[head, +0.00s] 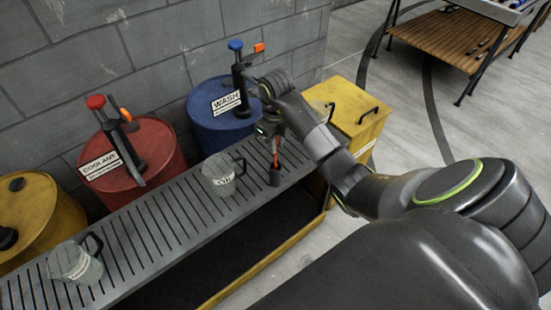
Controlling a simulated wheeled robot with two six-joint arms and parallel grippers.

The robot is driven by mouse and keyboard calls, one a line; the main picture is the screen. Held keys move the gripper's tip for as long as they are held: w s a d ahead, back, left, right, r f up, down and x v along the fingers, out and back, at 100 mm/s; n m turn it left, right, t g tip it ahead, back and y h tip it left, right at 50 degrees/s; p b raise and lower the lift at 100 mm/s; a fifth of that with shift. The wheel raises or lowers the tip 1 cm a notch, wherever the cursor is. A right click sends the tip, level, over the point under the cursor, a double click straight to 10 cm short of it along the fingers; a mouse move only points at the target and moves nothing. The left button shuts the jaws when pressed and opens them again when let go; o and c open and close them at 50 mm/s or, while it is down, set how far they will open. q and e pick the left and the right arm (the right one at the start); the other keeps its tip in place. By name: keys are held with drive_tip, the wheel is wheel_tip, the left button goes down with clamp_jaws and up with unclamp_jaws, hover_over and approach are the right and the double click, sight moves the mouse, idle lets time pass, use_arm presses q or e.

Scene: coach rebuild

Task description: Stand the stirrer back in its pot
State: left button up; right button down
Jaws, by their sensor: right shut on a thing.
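My right gripper (268,129) is above the right end of the slatted bench, its arm coming in from the right. It is shut on the stirrer (276,152), a thin orange-red rod that hangs roughly upright below the jaws. A small dark pot (275,178) stands on the bench directly under the rod. The rod's lower end meets the pot's top in the picture; I cannot tell whether it is inside or just above or behind the rim. The jaws hide the stirrer's upper part. My left gripper is not in view.
The slatted bench (150,218) carries a grey jug (219,182) left of the pot and another jug (73,265) farther left. Blue (215,118), red (150,165) and yellow (45,215) drums with pumps or caps stand behind. A yellow cabinet (352,112) stands right of the bench.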

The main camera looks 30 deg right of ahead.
sight(276, 167)
drive_tip(key=shift+f, duration=0.55)
wheel_tip(276, 167, down, 3)
drive_tip(key=shift+f, duration=0.15)
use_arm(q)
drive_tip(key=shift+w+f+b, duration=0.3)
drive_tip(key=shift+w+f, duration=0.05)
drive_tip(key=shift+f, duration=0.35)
use_arm(e)
drive_tip(key=shift+f, duration=0.2)
drive_tip(key=c, duration=1.3)
unclamp_jaws()
drive_tip(key=shift+r, duration=0.1)
